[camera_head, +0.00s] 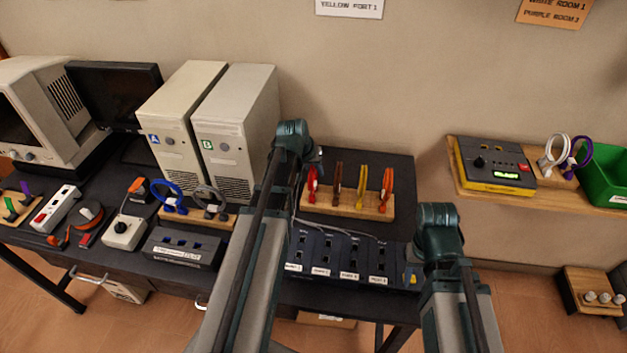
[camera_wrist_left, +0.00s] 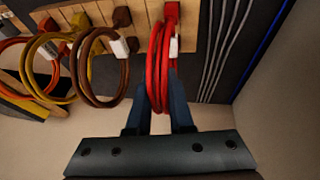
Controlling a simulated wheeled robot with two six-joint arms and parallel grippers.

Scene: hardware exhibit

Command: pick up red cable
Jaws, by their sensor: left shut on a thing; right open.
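The red cable (camera_head: 313,182) is a looped cable with a red plug at the left end of a wooden rack (camera_head: 348,206) on the dark table. In the left wrist view the red cable (camera_wrist_left: 158,65) hangs between the fingers of my left gripper (camera_wrist_left: 161,100). The gripper is shut on its loops, and the plug end still meets the wooden rack. In the head view my left arm reaches up beside the red cable and its fingers cannot be made out. My right arm shows at the lower right, but its gripper is not visible.
Brown (camera_head: 338,180), yellow (camera_head: 362,182) and orange-red (camera_head: 386,186) cables stand close beside the red one. A dark port block (camera_head: 345,258) lies in front of the rack. Two beige computer towers (camera_head: 240,125) stand left of my left arm.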

